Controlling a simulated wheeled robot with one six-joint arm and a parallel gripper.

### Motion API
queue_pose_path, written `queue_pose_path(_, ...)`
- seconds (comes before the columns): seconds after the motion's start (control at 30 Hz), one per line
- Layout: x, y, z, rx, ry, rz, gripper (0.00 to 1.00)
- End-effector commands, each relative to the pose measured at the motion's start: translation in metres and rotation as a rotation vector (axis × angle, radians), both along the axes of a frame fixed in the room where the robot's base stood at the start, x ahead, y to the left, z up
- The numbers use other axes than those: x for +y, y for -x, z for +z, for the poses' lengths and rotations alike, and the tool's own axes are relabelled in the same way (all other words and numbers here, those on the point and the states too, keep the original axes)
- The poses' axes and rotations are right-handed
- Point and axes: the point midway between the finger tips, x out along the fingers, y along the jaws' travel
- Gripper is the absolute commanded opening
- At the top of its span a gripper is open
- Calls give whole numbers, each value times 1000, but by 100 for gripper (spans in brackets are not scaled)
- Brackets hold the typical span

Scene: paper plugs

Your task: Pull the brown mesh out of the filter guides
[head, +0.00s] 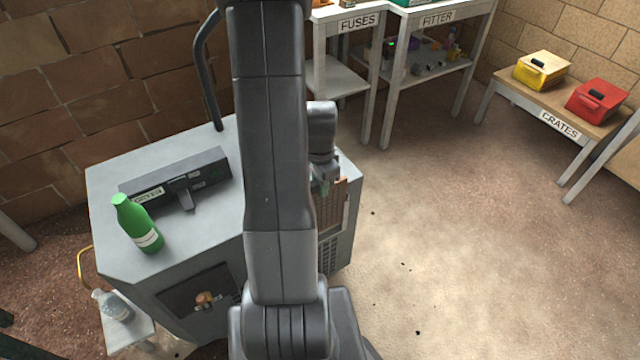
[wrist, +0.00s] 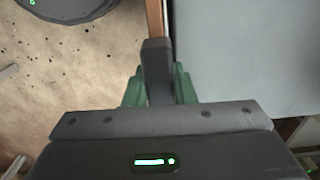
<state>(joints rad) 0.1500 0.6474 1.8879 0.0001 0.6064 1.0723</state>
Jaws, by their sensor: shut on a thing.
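The brown mesh (head: 330,207) stands upright at the right side of the grey cabinet (head: 215,262). In the wrist view its brown edge (wrist: 155,18) runs as a thin strip along the cabinet's side. My gripper (wrist: 158,88) has green fingers on either side of a dark grey tab (wrist: 157,65) at the near end of this strip, and is shut on it. In the head view my gripper (head: 322,186) is at the mesh's upper edge, and my arm hides part of this area. The filter guides are mostly hidden, and I cannot tell how far the mesh sits in them.
A green bottle (head: 137,223) and a dark panel (head: 175,178) are on the cabinet top. A clear bottle (head: 112,305) stands on a small stand at the left. The crates bench (head: 560,124) holds yellow and red boxes. The floor right of the cabinet is mostly clear.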

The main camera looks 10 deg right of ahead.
Motion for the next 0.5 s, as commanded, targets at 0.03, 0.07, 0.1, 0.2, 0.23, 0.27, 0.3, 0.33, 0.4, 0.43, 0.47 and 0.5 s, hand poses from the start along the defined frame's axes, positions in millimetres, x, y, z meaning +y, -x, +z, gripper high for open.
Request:
queue_pose_path(0.03, 0, 0, 3, -1, 0, 0, 0)
queue_pose_path(0.07, 0, 0, 4, -1, 0, 0, 0)
queue_pose_path(0.1, 0, 0, 5, -1, 0, 0, 0)
queue_pose_path(0.2, 0, 0, 8, -1, 0, 0, 0)
queue_pose_path(0.23, 0, 0, 9, -1, 0, 0, 0)
queue_pose_path(0.27, 0, 0, 10, -1, 1, 0, 0)
queue_pose_path(0.3, 0, 0, 11, -1, 0, 0, 0)
queue_pose_path(0.33, 0, 0, 12, -1, 1, 0, 0)
queue_pose_path(0.4, 0, 0, 14, -1, 1, 0, 0)
queue_pose_path(0.43, 0, 0, 15, -1, 1, 0, 0)
queue_pose_path(0.47, 0, 0, 16, -1, 1, 0, 0)
queue_pose_path(0.5, 0, 0, 17, -1, 1, 0, 0)
